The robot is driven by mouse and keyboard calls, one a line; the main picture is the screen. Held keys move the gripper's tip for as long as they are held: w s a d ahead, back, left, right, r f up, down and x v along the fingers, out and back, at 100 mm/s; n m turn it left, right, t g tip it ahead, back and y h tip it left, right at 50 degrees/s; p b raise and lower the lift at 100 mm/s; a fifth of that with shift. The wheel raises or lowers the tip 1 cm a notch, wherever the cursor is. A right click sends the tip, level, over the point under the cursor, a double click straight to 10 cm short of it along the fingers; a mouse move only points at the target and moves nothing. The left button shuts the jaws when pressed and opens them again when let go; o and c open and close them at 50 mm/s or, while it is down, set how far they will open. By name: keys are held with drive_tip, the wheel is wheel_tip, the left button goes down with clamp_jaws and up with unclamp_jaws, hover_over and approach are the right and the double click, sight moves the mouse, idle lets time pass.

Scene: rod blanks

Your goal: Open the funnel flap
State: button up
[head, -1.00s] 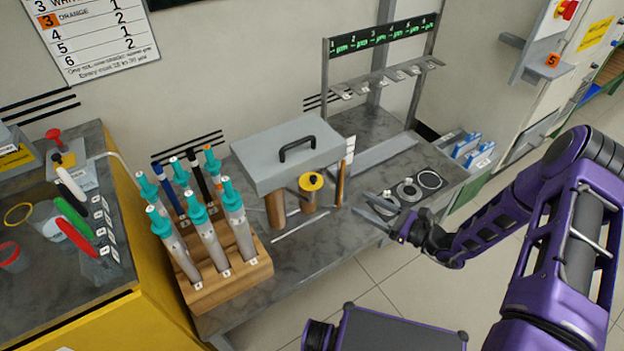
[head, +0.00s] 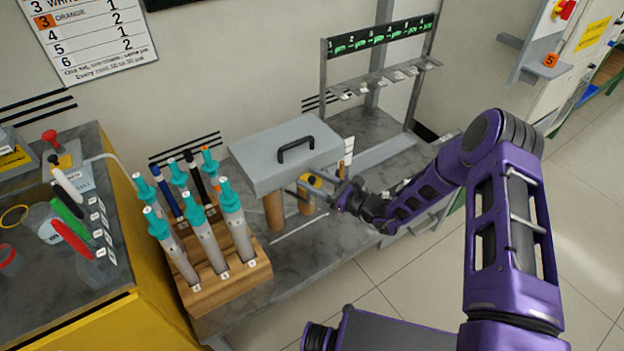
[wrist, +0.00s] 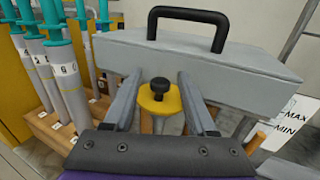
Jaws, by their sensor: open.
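A grey slab-like flap (head: 262,160) with a black arched handle (head: 296,148) sits above the bench, over brown cylindrical posts. In the wrist view the flap (wrist: 110,52) and its handle (wrist: 188,24) fill the upper middle. A yellow round part (head: 311,181) stands under the flap's front edge; in the wrist view this yellow part (wrist: 160,103) carries a black knob (wrist: 159,86). My gripper (head: 308,190) is open just in front of the flap, below the handle. In the wrist view its fingers (wrist: 159,76) stand either side of the yellow part; contact cannot be told.
A wooden block (head: 232,277) with several teal-topped syringe-like tubes stands left of the flap. A rack with a green display (head: 380,40) stands behind right. A yellow cabinet (head: 95,325) with pens and jars is at far left. Bare bench (head: 300,256) lies in front.

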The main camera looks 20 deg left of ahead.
drive_tip(key=shift+c, duration=0.4)
clamp_jaws()
idle(1.1)
